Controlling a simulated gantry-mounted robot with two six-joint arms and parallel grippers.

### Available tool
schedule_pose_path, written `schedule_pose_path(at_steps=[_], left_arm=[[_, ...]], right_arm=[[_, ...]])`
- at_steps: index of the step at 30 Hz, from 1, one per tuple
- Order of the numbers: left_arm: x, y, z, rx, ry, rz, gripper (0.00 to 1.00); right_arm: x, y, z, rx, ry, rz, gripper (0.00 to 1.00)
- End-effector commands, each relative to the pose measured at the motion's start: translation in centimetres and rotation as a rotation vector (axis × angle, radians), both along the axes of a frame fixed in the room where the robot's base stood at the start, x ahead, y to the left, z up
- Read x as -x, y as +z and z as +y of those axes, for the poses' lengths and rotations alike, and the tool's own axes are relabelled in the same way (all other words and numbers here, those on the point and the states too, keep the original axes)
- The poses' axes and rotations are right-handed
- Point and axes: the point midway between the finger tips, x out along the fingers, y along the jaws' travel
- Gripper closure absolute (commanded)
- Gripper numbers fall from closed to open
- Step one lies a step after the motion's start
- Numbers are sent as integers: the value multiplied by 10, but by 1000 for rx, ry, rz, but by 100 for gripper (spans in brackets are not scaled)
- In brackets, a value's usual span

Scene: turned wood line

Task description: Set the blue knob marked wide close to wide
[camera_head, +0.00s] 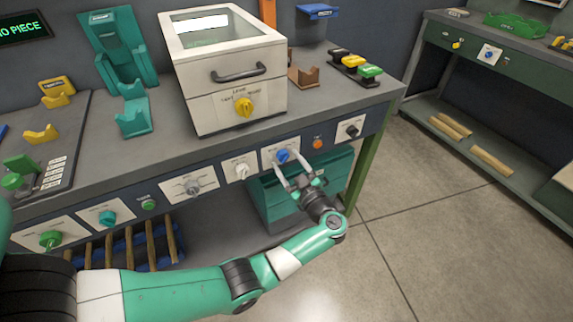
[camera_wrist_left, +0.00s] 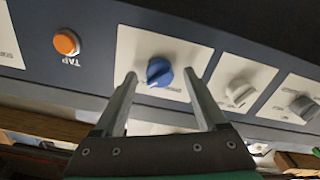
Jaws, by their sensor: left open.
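The blue knob (camera_head: 283,155) sits on a white plate on the front panel of the bench. In the left wrist view the blue knob (camera_wrist_left: 159,72) shows between my fingertips, with a paler pointer edge; the plate's lettering cannot be read. My left gripper (camera_head: 291,161) is open in front of the panel. In the left wrist view my left gripper (camera_wrist_left: 160,73) has one finger on each side of the knob, with a gap on both sides. My right gripper is not in view.
An orange TAP button (camera_wrist_left: 66,43) is on one side of the knob's plate, a white knob (camera_head: 242,170) on the other. A black knob (camera_head: 352,131) is farther right. A glass-topped box with a yellow knob (camera_head: 244,107) stands on the bench above.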

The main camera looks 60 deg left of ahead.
Motion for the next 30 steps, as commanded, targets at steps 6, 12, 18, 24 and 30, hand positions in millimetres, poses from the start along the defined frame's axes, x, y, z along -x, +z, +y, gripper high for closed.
schedule_pose_path(at_steps=[6,12,18,24,30], left_arm=[[0,1,10,0,-1,-1,26],[0,1,10,0,-1,-1,35],[0,1,10,0,-1,-1,71],[0,1,10,-1,-1,-1,100],[0,1,9,-2,-1,-8,100]], right_arm=[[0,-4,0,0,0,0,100],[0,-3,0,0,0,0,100],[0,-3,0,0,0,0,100],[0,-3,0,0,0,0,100],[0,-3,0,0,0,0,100]])
